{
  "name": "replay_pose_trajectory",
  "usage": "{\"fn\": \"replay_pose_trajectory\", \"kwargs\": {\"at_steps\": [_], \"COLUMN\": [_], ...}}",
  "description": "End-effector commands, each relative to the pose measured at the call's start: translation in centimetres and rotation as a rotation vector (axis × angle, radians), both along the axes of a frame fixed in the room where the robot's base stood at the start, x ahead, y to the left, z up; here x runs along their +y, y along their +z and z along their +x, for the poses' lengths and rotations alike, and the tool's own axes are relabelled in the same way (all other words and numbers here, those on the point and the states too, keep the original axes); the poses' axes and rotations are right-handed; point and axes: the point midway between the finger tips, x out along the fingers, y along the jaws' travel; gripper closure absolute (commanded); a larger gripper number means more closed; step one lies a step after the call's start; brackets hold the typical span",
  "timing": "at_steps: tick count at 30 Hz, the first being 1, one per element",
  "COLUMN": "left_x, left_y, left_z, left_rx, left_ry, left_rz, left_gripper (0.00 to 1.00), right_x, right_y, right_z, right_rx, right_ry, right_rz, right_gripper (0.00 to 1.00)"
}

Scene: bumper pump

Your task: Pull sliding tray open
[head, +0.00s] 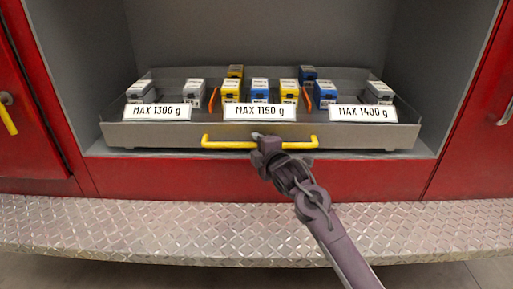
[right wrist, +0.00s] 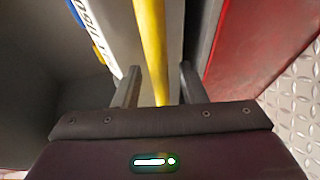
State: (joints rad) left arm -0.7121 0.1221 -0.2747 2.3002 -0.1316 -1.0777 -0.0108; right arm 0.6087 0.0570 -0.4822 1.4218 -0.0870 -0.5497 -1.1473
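The grey sliding tray (head: 370,137) sits in a recess of the red cabinet, its front near the recess's front edge. A yellow bar handle (head: 228,144) runs across the middle of its front. My right gripper (head: 258,137) is at the handle, near its middle. In the right wrist view the yellow handle (right wrist: 153,45) passes between the two fingers of the right gripper (right wrist: 159,80), with gaps showing on both sides. The fingers look open around the bar, not closed on it. My left gripper is not in view.
The tray holds several small white, yellow and blue boxes behind three weight labels, the middle one reading MAX 1150 g (head: 260,112). Red cabinet doors flank the recess. A diamond-plate step (head: 120,228) runs along the front below, with free room above it.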

Motion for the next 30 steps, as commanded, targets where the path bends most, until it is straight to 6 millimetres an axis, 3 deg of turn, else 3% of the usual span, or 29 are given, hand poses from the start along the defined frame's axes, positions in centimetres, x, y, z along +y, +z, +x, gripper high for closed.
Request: {"fn": "replay_pose_trajectory", "kwargs": {"at_steps": [12,21,30], "left_x": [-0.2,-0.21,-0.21], "left_y": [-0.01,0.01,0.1], "left_z": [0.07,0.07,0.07], "left_rx": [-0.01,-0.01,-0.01], "left_ry": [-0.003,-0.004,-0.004], "left_rz": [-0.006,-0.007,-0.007], "left_gripper": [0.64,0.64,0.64], "right_x": [0.34,0.33,0.33], "right_y": [-0.16,-0.2,-0.21], "right_z": [0.72,0.7,0.64], "right_rx": [0.001,0.001,0.002], "right_ry": [0.0,0.0,0.0], "right_rz": [0.001,0.001,0.0], "right_gripper": [0.62,1.0,1.0]}}
